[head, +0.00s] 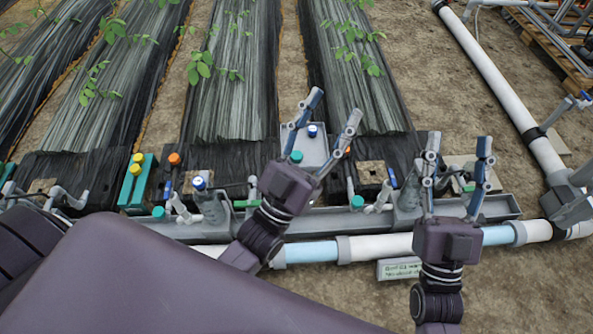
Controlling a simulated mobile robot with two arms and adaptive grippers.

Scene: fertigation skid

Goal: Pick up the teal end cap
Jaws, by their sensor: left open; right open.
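Several small teal caps are in view, and I cannot tell which is the end cap. One teal cap (296,157) is on a grey plate (309,147) beside my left gripper's finger. Another teal cap (357,202) is on the grey trough between my two grippers, and a third (158,212) is at the trough's left end. My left gripper (335,106) is open and empty, its fingers pointing up over the plate and bed. My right gripper (459,140) is open and empty above the trough's right part.
A grey trough (500,206) with fittings runs across the middle, with a white and blue pipe (375,246) in front. Teal blocks with yellow caps (137,185) stand left. Plastic-covered plant beds (235,80) lie behind. Bare soil at right has a white pipe (490,70).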

